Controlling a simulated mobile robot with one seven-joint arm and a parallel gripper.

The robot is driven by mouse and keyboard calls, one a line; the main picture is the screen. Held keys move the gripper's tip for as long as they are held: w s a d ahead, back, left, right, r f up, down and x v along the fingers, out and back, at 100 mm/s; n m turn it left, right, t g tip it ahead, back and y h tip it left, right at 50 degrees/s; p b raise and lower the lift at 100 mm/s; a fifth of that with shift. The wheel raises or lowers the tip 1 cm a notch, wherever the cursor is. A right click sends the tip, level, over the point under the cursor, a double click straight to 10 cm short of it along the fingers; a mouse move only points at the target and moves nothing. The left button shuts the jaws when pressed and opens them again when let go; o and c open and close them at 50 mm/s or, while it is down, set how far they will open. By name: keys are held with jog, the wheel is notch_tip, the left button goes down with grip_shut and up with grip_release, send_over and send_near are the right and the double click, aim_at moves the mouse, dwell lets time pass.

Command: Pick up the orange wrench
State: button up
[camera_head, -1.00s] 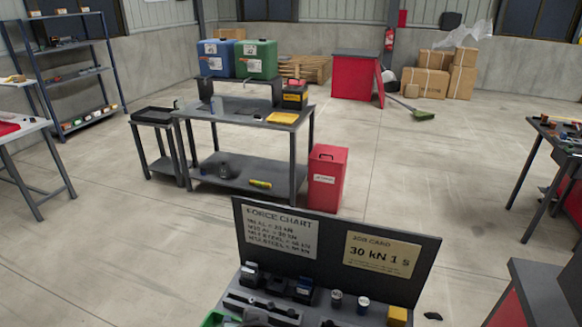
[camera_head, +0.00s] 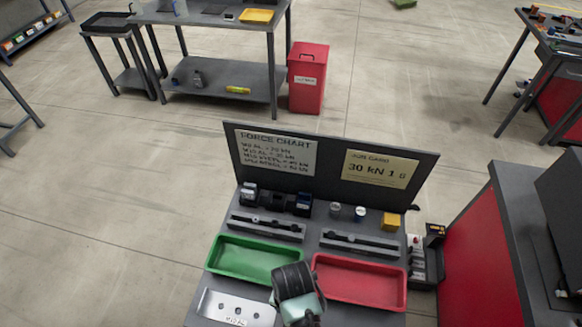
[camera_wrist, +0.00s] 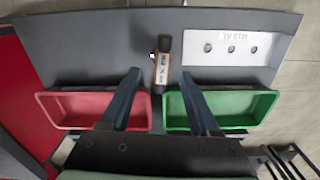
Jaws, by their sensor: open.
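A small tool with an orange handle, a white label and a dark head, which looks like the orange wrench (camera_wrist: 162,70), lies on the grey bench top in the wrist view. My gripper (camera_wrist: 160,78) is open, with one finger on each side of the tool's line in the picture. The gap in height between fingers and tool is hard to judge. In the head view my arm's end (camera_head: 298,292) is over the front of the bench and hides the tool.
A green tray (camera_head: 254,277) and a red tray (camera_head: 360,300) sit side by side on the bench. A white plate with holes (camera_head: 236,308) lies at the front left. A dark panel with two cards (camera_head: 332,152) stands behind. A red cabinet (camera_head: 480,255) is close on the right.

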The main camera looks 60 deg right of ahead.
jog(key=shift+w+f+p, duration=0.2)
jog(key=shift+f+p, duration=0.2)
jog(key=shift+f, duration=2)
jog(key=shift+f, duration=0.25)
grip_shut()
